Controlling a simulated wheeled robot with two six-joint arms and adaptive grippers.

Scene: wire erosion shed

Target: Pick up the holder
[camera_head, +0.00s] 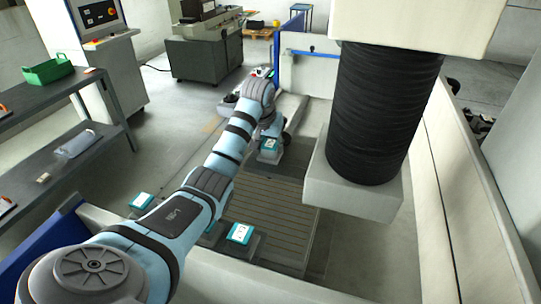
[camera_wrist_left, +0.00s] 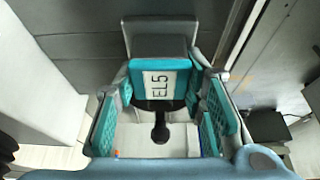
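A holder with a teal top and a white label (camera_head: 269,145) stands on the slatted table at the end of my left arm. In the left wrist view, a teal holder labelled EL5 (camera_wrist_left: 160,82) sits ahead of the fingers, with a grey block behind it and a dark knob in front. My left gripper (camera_wrist_left: 161,95) has its teal-padded fingers spread, one to each side of the holder. I see no clear grip on it. In the head view this gripper (camera_head: 273,130) is small and partly hidden by its arm. My right gripper is not in view.
A large black bellows column (camera_head: 385,115) hangs to the right. Tank walls (camera_head: 465,170) enclose the area. A shelf rack with a green crate (camera_head: 48,70) stands left.

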